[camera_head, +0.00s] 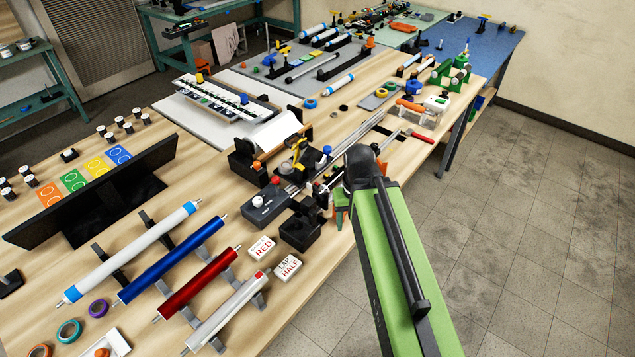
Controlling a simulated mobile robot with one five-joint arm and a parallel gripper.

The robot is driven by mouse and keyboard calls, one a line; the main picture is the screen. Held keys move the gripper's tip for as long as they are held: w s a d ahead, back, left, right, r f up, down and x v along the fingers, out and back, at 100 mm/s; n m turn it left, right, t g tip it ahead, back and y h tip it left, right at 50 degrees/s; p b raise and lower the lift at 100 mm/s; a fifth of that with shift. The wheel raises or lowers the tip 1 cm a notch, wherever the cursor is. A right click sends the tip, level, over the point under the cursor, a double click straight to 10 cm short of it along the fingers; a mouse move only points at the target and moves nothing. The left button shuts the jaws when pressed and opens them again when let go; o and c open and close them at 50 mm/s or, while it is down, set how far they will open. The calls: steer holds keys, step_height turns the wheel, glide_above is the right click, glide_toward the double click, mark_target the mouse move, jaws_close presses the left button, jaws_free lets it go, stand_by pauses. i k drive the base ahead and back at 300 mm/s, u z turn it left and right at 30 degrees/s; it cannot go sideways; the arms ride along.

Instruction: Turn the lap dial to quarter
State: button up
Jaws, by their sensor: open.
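My green arm reaches in from the bottom right. My gripper (322,192) is at its far end, small and partly hidden among dark parts, just right of a dark grey control box (266,207). It appears open, with nothing seen between its fingers. A white card (289,267) reading "LAP HALF" lies at the table's front edge, beside a card (262,249) reading "RED".
White, blue, red and silver rollers lie on stands at the front left. A black screen (95,190) stands behind them. A long metal rail (345,150) runs back from the box. A red-handled tool (420,136) lies farther right.

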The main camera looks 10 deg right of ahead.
mark_target(257, 201)
steer(key=z, duration=0.35)
steer(key=k, duration=0.5)
steer(key=u, duration=2.45)
steer(key=k, duration=1.1)
steer(key=z, duration=1.05)
steer(key=i, duration=1.05)
steer(key=z, duration=0.15)
